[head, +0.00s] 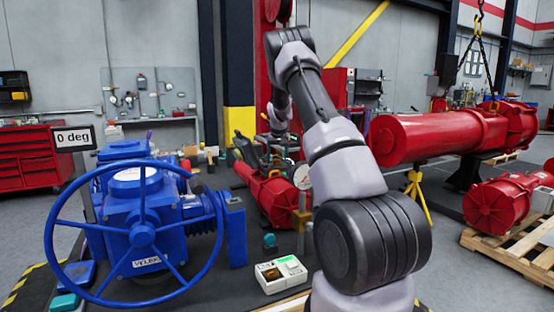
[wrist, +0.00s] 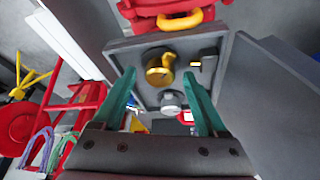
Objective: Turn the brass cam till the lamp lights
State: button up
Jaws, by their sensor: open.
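The brass cam (wrist: 160,68) is a round, gold-coloured piece with a raised part, on a grey panel (wrist: 145,98) in the wrist view. My gripper (wrist: 159,76) is open, with one green finger on each side of the view. The cam appears in the gap near the fingertips; I cannot tell whether they touch it. A silver round knob (wrist: 171,101) sits below the cam, between the fingers. A small dark fitting with a pale yellow patch (wrist: 208,62) is right of the cam. I cannot tell whether it is the lamp or is lit.
In the head view, a blue valve actuator (head: 150,215) with a large handwheel and a "0 deg" sign (head: 74,139) stands at left. A small white and green box (head: 281,274) lies on the dark bench. A yellow handle (wrist: 180,20) is above the panel.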

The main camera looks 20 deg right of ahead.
grip_shut()
jog(key=shift+m, duration=0.3)
jog(key=m+h, duration=0.1)
jog(key=m, duration=0.3)
jog(key=shift+w+a+g+h, duration=0.1)
jog(key=shift+a+g+h, duration=0.05)
jog(key=shift+g+h, duration=0.2)
jog(key=shift+w+m+g+h, duration=0.1)
jog(key=shift+m+g+h, duration=0.3)
jog(key=shift+m, duration=0.95)
jog(key=shift+m+g+h, duration=0.25)
jog(key=shift+m+g, duration=0.1)
jog(key=shift+m, duration=1)
grip_release()
